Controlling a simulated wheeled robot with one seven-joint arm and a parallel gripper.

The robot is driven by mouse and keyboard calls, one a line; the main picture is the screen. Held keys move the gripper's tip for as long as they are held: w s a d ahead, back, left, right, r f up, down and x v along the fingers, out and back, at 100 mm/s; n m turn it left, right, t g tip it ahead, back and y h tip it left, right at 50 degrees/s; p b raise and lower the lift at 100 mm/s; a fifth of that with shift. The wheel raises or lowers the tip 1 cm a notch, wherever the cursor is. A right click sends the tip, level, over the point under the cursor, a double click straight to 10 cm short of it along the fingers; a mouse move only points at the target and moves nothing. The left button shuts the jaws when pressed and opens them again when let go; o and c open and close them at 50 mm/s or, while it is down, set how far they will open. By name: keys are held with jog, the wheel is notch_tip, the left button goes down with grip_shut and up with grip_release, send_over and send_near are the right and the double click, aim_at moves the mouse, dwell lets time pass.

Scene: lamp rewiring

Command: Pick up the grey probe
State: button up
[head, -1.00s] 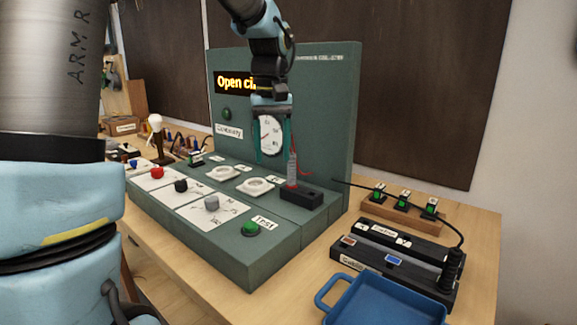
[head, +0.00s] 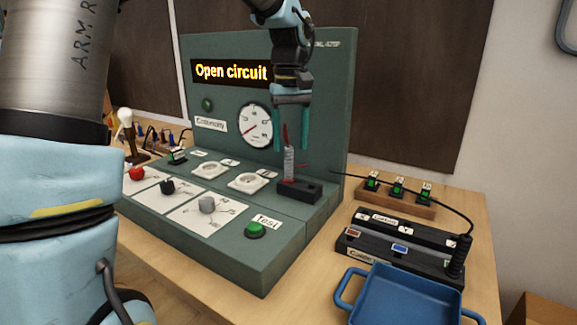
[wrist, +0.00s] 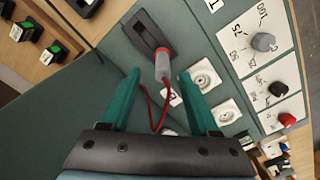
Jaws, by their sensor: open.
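The grey probe (head: 289,164) stands upright in a black holder (head: 300,192) at the right end of the green test bench. Red shows at its base, and a red lead curves from it. In the wrist view the grey probe (wrist: 162,69) appears between the green fingertips, with the black holder (wrist: 150,33) beyond it and the red lead looping back between the fingers. My gripper (head: 291,146) is open above the probe, one finger to each side in the head view. I cannot tell whether either finger touches it.
The panel behind has a dial (head: 256,126) and a display (head: 232,72) reading "Open circuit". Sockets (head: 248,181), knobs and a green Test button (head: 255,230) lie on the bench deck. A blue tray (head: 408,297) and a black box (head: 400,250) stand to the right.

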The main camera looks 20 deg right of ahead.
aim_at(289, 169)
jog(key=f, duration=0.2)
jog(key=f+p, duration=0.1)
jog(key=f, duration=0.2)
jog(key=shift+a, duration=0.2)
jog(key=shift+c, duration=0.4)
grip_shut()
